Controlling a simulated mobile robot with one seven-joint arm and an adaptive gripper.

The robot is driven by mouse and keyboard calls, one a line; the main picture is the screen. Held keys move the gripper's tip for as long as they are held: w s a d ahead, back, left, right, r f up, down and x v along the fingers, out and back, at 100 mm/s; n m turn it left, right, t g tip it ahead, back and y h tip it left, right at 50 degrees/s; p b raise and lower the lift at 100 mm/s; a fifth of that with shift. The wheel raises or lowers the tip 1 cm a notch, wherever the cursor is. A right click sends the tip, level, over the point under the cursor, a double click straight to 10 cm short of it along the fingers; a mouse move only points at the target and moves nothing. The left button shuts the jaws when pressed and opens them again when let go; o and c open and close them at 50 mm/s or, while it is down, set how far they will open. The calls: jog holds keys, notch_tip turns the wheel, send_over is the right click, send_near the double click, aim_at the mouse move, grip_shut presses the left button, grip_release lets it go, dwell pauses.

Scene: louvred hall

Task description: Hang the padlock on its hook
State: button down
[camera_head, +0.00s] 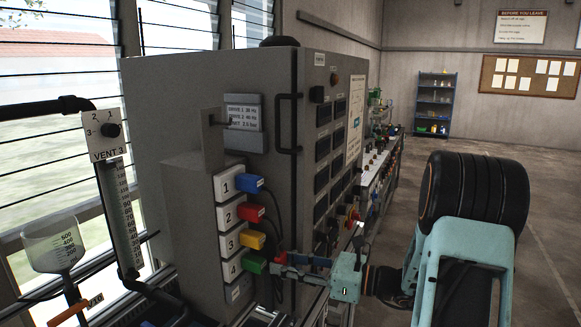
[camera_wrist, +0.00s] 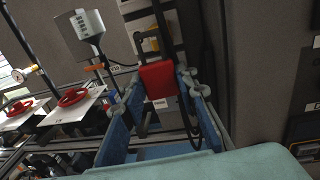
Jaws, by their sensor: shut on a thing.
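A red padlock (camera_wrist: 157,79) with a dark shackle is held upright between the blue fingertips of my gripper (camera_wrist: 161,88) in the wrist view. In the head view my gripper (camera_head: 300,262) is low beside the front of the grey cabinet, and the red padlock (camera_head: 281,258) shows small at its tips. The padlock is close to the numbered block, near the green plug; I cannot tell if it touches anything. No hook can be clearly made out; a small dark peg (camera_head: 226,122) sticks out near a sign higher on the cabinet.
The grey cabinet (camera_head: 280,75) stands beside my gripper. Blue (camera_head: 249,184), red, yellow and green plugs stick out from the numbered block. A funnel (camera_head: 54,248) and a vent gauge stand at left. Red handwheels (camera_wrist: 72,96) show in the wrist view. Open floor lies at right.

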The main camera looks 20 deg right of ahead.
jog(key=s+r+m+t, duration=0.1)
jog(key=s+r, duration=0.2)
jog(key=r, duration=1.1)
jog(key=s+r+t, duration=0.1)
jog(key=s+r, duration=0.2)
jog(key=r, duration=1.2)
jog(key=b, duration=0.1)
send_near(214, 144)
notch_tip(214, 144, up, 2)
jog(key=s, duration=0.2)
jog(key=shift+w+a+r+h, duration=0.1)
jog(key=shift+w+a+h, duration=0.1)
jog(key=shift+w, duration=0.3)
jog(key=shift+w+a+h, duration=0.15)
jog(key=shift+w+h, duration=0.05)
jog(key=shift+w, duration=0.35)
jog(key=shift+p, duration=0.35)
jog(key=shift+x, duration=2.8)
jog(key=shift+p, duration=0.35)
jog(key=shift+f, duration=0.2)
jog(key=shift+f+b, duration=0.55)
jog(key=shift+f, duration=0.05)
